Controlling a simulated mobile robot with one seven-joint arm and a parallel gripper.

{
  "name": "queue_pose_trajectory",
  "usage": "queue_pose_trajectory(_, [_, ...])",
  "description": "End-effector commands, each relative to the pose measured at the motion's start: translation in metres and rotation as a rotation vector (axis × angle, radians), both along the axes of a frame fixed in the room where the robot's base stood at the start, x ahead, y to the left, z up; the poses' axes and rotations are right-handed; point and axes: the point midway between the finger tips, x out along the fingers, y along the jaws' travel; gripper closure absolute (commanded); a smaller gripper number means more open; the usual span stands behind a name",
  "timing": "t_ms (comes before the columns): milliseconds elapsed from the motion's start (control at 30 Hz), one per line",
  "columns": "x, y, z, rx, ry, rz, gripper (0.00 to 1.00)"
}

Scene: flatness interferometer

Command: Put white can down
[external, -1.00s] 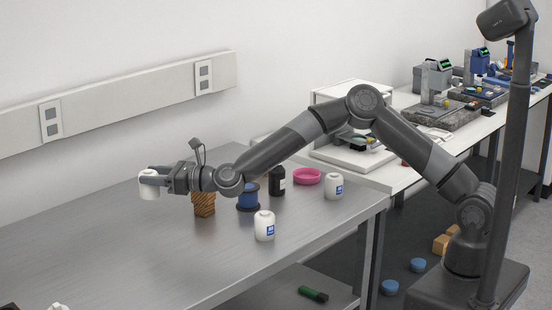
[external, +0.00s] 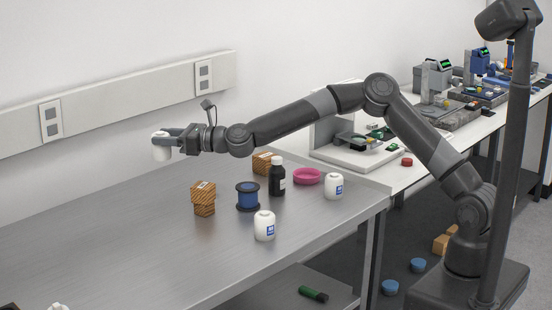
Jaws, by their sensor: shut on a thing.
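My gripper (external: 170,140) is shut on a white can (external: 161,150), held upright in the air toward the left, over the far part of the metal table (external: 130,255). The can looks clear of the tabletop, though the exact height is hard to tell. Two similar white containers with blue labels stand on the table: one near the front edge (external: 264,227) and one near the right end (external: 334,187).
Brown boxes (external: 203,199), a blue spool (external: 247,197), a dark bottle (external: 277,177), another brown box (external: 262,163) and a pink dish (external: 307,176) stand on the right half. The left and middle tabletop is largely clear. A wall rail (external: 120,98) runs behind.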

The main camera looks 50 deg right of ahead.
Motion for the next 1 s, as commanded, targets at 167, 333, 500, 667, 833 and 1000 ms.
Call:
queue_pose_trajectory(167, [0.019, -0.056, -0.022, 0.003, 0.005, -0.006, 0.8])
queue_pose_trajectory(333, [0.03, -0.11, -0.036, 0.004, 0.005, -0.005, 0.8])
queue_pose_trajectory(500, [0.034, -0.165, -0.046, 0.004, 0.003, 0.0, 0.8])
queue_pose_trajectory(667, [0.032, -0.219, -0.049, 0.003, 0.001, 0.005, 0.8])
queue_pose_trajectory(833, [0.023, -0.278, -0.048, 0.002, 0.0, 0.011, 0.8])
queue_pose_trajectory(1000, [0.008, -0.335, -0.042, 0.001, -0.001, 0.018, 0.8])
